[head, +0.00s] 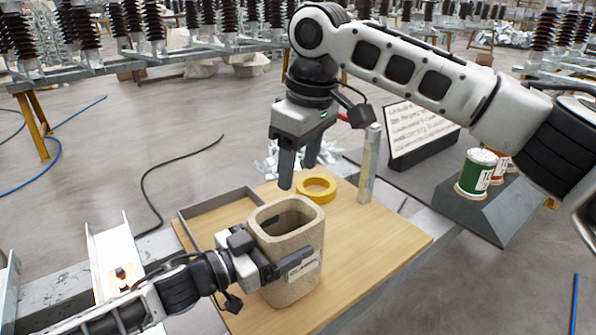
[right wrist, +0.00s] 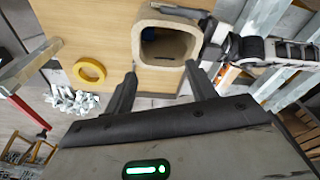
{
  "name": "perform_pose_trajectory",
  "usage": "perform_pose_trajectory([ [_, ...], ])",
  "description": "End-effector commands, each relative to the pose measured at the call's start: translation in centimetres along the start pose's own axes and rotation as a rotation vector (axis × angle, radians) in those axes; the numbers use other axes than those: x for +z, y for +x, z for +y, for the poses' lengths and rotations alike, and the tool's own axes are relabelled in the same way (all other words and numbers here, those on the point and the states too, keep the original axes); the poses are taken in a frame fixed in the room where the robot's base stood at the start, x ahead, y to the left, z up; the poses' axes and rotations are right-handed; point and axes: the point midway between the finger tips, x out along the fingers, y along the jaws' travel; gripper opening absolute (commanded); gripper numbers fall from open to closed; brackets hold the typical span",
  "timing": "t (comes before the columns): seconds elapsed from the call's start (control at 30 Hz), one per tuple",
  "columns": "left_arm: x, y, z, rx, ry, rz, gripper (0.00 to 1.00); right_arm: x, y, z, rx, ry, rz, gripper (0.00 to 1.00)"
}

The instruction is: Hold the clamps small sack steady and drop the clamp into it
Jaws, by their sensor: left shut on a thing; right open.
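The clamps small sack (head: 294,250) is a beige, square-mouthed upright container with a label reading CLAMPS, standing on the wooden board. My left gripper (head: 285,262) is shut on its wall from the left side. My right gripper (head: 298,172) is open and empty, pointing down above and just behind the sack's mouth. In the right wrist view the sack (right wrist: 168,16) lies beyond the open fingers of the right gripper (right wrist: 158,85). Something dark blue shows inside the sack's mouth; I cannot tell what it is. No clamp is clearly seen between the right fingers.
A yellow tape ring (head: 316,189) lies behind the sack on the wooden board (head: 385,240), beside an upright metal bar (head: 369,165). A grey tray frame (head: 215,203) is at the left.

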Motion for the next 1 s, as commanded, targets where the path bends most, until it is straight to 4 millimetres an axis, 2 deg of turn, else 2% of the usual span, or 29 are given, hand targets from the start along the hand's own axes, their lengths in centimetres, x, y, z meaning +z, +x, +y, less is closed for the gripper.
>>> perform_pose_trajectory([
  [0.2,-0.1,0.0,0.0,0.001,0.000,0.002,0.62,-0.1,-5.0,0.0,0.000,0.000,0.004,0.56],
  [0.4,-0.1,0.0,0.0,0.001,-0.001,0.002,0.62,-0.1,-8.4,0.0,0.001,-0.001,0.003,0.56],
  [0.6,-0.1,0.0,0.0,0.001,-0.001,0.002,0.62,0.0,-9.8,0.0,0.001,0.000,0.001,0.56],
  [1.0,-0.1,0.0,0.0,0.001,-0.001,0.002,0.62,0.0,-9.8,0.0,0.000,-0.001,0.001,0.56],
])
